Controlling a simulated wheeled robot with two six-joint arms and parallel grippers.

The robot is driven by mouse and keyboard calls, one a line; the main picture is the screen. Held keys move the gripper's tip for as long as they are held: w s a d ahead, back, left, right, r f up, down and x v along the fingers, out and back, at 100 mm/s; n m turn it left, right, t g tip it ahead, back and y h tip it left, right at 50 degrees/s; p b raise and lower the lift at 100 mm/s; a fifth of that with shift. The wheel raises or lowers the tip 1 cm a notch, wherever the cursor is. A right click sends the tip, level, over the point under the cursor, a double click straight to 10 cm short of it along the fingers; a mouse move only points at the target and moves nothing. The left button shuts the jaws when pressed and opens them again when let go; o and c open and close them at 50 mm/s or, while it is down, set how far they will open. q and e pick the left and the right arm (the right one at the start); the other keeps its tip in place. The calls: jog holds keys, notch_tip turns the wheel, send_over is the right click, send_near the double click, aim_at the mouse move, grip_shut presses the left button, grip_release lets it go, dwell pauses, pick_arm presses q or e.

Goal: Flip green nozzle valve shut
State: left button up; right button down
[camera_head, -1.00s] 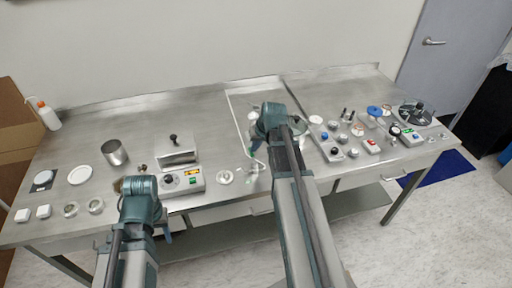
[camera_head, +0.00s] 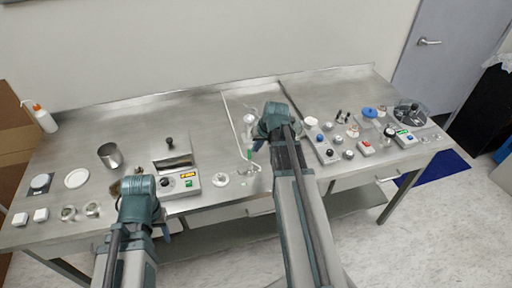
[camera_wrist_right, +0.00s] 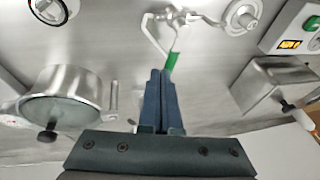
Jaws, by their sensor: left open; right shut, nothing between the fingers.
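The green nozzle valve (camera_wrist_right: 171,62) is a small green piece on a thin white line (camera_wrist_right: 154,38) over the steel bench. In the right wrist view it lies just beyond my right gripper's fingertips (camera_wrist_right: 163,74), which are shut together and empty. I cannot tell whether they touch it. In the head view the green piece (camera_head: 249,154) shows just left of my right gripper (camera_head: 258,146), which is partly hidden by its wrist. My left gripper (camera_head: 164,230) is at the bench's front edge, left of centre, open and away from the valve, mostly hidden by its arm.
A lidded steel pot (camera_wrist_right: 72,98) and a steel box with a black-tipped handle (camera_wrist_right: 265,88) flank the right fingers. A control box (camera_head: 180,183) with a lit display stands left of the valve. Several knobs and small parts crowd the right of the bench.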

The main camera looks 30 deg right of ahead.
pick_arm(q)
notch_tip(320, 180, up, 12)
jog(key=f+p, duration=0.1)
jog(key=p, duration=1)
pick_arm(e)
jog(key=d+v, duration=0.1)
jog(key=v, duration=1.1)
jog(key=shift+m, duration=0.5)
jog(key=b+x, duration=0.4)
jog(key=a+b+x, duration=0.1)
jog(key=b+x, duration=0.7)
jog(key=x, duration=0.1)
jog(key=shift+w+a+b, duration=0.15)
jog(key=shift+b, duration=0.25)
jog(key=shift+w+a+f, duration=0.1)
jog(key=shift+a+f, duration=0.15)
pick_arm(q)
notch_tip(320, 180, down, 12)
jog(key=shift+w+a+f, duration=0.15)
jog(key=shift+w+a, duration=0.1)
jog(key=shift+a, duration=0.15)
